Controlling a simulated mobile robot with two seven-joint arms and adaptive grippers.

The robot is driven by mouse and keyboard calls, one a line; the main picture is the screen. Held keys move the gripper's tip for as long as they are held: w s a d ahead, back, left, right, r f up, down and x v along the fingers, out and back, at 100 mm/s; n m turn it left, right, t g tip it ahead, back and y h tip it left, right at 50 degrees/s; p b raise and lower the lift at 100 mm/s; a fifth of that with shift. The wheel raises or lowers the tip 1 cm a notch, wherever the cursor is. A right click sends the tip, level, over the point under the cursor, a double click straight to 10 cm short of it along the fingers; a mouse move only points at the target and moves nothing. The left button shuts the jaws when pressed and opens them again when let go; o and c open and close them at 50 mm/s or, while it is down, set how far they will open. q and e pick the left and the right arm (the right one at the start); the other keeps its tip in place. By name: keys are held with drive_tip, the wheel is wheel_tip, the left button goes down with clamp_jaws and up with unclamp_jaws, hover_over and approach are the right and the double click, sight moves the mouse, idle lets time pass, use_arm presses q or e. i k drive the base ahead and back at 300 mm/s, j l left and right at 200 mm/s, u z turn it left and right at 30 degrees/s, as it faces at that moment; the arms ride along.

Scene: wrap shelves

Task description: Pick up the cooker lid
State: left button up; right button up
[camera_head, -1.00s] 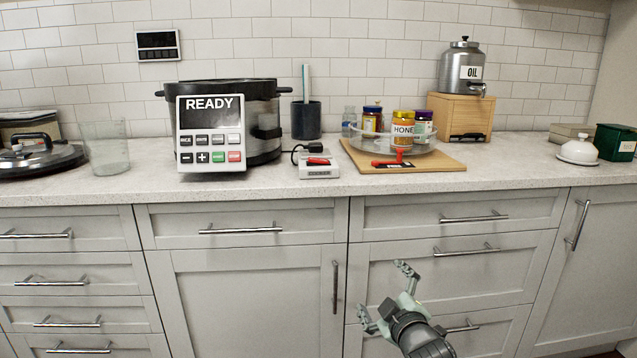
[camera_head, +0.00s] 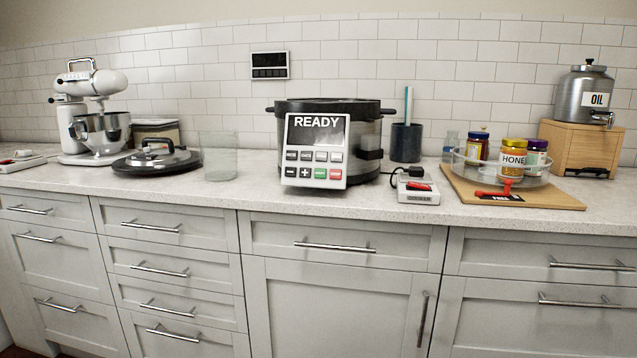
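The cooker lid (camera_head: 157,160) is dark and round with a raised handle and shiny metal on top. It lies on the counter left of the cooker, between the stand mixer and a clear glass. The cooker (camera_head: 331,140) is a large dark pot without its lid on, with a front panel reading "READY". Neither of my grippers shows in the head view now.
A clear glass (camera_head: 219,156) stands just right of the lid, and a stand mixer (camera_head: 90,110) is at its left. A box (camera_head: 156,130) sits behind the lid. A power switch (camera_head: 418,190) and a wooden board (camera_head: 550,197) lie further right. The counter front edge before the lid is clear.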

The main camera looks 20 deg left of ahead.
sight(177, 157)
drive_tip(key=i+j, duration=0.25)
drive_tip(key=j, duration=0.2)
drive_tip(key=i+j, duration=0.1)
drive_tip(key=j, duration=0.25)
drive_tip(key=i+j, duration=0.1)
drive_tip(key=j, duration=0.3)
drive_tip(key=i+j, duration=0.1)
drive_tip(key=j, duration=0.25)
drive_tip(key=j+u, duration=0.1)
drive_tip(key=j, duration=1.05)
drive_tip(key=k+j, duration=0.15)
drive_tip(key=j, duration=0.2)
drive_tip(key=k+j, duration=0.1)
drive_tip(key=j, duration=0.25)
drive_tip(key=k+j, duration=0.15)
drive_tip(key=j, duration=0.2)
